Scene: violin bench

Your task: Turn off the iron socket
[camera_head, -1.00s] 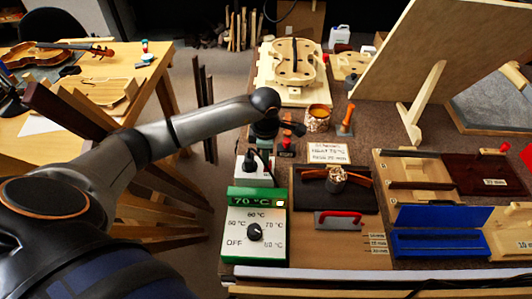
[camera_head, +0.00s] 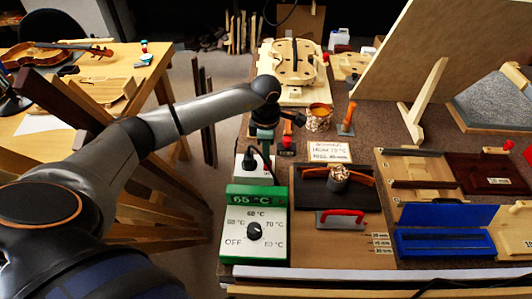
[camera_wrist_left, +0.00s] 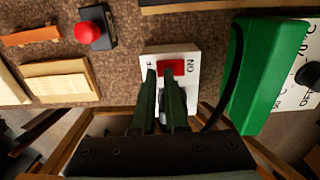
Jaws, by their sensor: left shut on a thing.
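The iron socket (camera_head: 248,165) is a white box behind the green-topped temperature controller (camera_head: 254,225), with a black plug and cable at it. In the left wrist view the socket (camera_wrist_left: 192,62) carries a red switch (camera_wrist_left: 166,66) and the word ON at its right; lettering on the left is partly covered by a finger. My left gripper (camera_wrist_left: 162,74) is over the socket, its two dark green fingers shut on the red switch. The controller display reads 65 °C. My right gripper is in no view.
A black block with a red button (camera_wrist_left: 88,32) stands left of the socket in the wrist view. The black cable (camera_wrist_left: 230,75) runs between socket and controller. Wooden jigs fill the right.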

